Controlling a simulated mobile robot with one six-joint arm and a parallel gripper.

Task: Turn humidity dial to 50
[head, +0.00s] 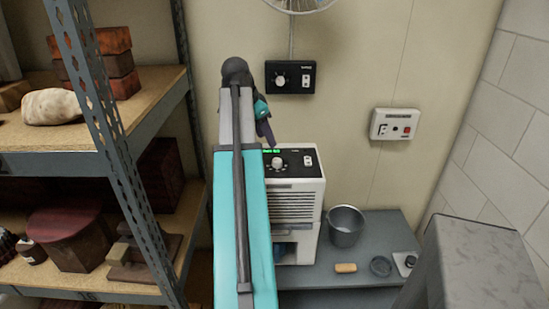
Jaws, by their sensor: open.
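A white dehumidifier-like unit (296,207) stands on a grey bench. Its black top panel carries a pale round dial (277,162), a green lit readout (271,151) and a small white switch plate (308,160). The readout is too small to read and partly covered by my arm. My gripper (268,138) is open, pointing down just above and behind the dial in the picture, apart from it as far as I can tell. My teal arm hides the unit's left side. A black wall box (290,77) above has another pale round knob (280,81).
A white wall panel with a red button (394,124) is at right. A metal bucket (345,226), a tan block (346,268) and a dark round dish (380,266) sit on the bench (315,276). A loaded shelf rack (105,128) stands close at left. A grey block (483,262) fills the lower right.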

